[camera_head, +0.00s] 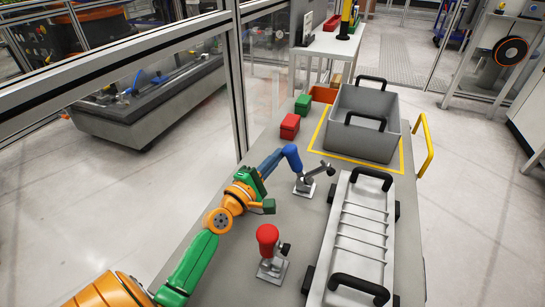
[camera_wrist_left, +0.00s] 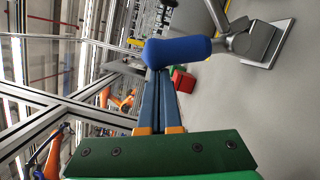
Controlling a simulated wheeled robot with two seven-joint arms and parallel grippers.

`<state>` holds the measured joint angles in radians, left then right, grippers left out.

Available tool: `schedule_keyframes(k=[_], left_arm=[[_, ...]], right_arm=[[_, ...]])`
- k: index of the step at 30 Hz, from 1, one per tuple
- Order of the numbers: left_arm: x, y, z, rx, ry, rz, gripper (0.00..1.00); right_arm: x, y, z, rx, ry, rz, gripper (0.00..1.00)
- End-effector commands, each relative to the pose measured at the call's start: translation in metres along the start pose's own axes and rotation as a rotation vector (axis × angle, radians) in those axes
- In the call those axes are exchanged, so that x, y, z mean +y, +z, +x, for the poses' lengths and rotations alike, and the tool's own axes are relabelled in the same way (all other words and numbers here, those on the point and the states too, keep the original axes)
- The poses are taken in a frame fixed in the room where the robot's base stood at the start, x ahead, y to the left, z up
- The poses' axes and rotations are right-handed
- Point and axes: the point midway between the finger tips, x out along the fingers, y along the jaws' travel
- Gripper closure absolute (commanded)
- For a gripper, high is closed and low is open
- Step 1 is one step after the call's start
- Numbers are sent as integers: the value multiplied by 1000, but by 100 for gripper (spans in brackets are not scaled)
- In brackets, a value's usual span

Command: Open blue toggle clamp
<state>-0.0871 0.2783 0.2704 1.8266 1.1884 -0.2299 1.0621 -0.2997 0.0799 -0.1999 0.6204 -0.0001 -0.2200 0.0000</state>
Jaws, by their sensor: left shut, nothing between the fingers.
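The blue toggle clamp stands on the cart top, its blue handle (camera_head: 292,157) raised above its grey metal base (camera_head: 304,189). In the left wrist view the blue handle (camera_wrist_left: 177,51) lies across the fingertips, with the metal body (camera_wrist_left: 255,41) to its right. My left gripper (camera_head: 279,155) reaches in from the left beside the handle. In the wrist view its fingers (camera_wrist_left: 157,73) are shut together, with nothing between them. Their tips are at or very close to the handle; I cannot tell if they touch. My right gripper is not in view.
A red-handled clamp (camera_head: 267,235) stands nearer on the cart. A grey tray with black handles (camera_head: 358,235) lies to the right. A grey bin (camera_head: 362,138) stands behind, with red (camera_head: 290,126) and green (camera_head: 302,104) boxes to its left. A frame post (camera_head: 238,85) rises beyond the cart's left edge.

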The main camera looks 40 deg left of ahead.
Motion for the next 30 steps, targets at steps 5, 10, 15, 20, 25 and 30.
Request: schedule_keyframes(k=[5,10,15,20,25,30], left_arm=[[7,8,2,-1,-18,65,100],[11,18,4,0,-41,157,100],[12,27,7,-1,-66,256,100],[11,33,8,-1,-82,324,100],[9,36,9,-1,-93,366,100],[8,37,9,0,-96,380,100]], right_arm=[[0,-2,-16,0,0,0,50],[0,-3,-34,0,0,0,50],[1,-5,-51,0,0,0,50],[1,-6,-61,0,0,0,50],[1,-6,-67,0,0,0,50],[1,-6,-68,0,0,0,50]])
